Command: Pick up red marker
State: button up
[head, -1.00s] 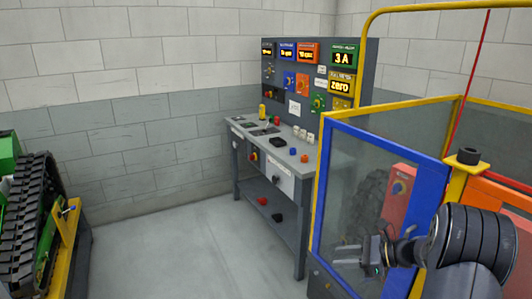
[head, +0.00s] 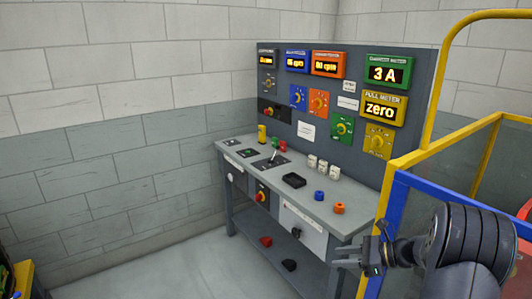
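A small red piece (head: 283,146) stands towards the back of the grey bench (head: 350,222), beside a green piece (head: 275,144); it may be the red marker, but it is too small to tell. Another red item (head: 266,241) lies on the bench's lower shelf. My gripper (head: 342,256) is at the lower right of the head view, pointing left, in front of the bench's right end. Its two fingers look apart with nothing between them. It is well away from both red items.
The bench also holds a yellow cylinder (head: 262,134), white blocks (head: 322,167), a black tray (head: 294,181), a blue knob (head: 319,195) and an orange knob (head: 339,208). A panel of displays rises behind. A yellow-and-blue framed enclosure (head: 402,165) stands close on the right.

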aim_at(283, 144)
jog(key=i+j+z, duration=0.35)
jog(key=i+j, duration=1)
jog(key=i+j+z, duration=0.2)
jog(key=i+j, duration=0.2)
jog(key=i+j+z, duration=0.2)
jog(key=i+j, duration=0.3)
jog(key=i+j+z, duration=0.2)
jog(key=i+j, duration=0.3)
jog(key=i+j+z, duration=0.2)
jog(key=i+j, duration=0.2)
jog(key=j, duration=0.25)
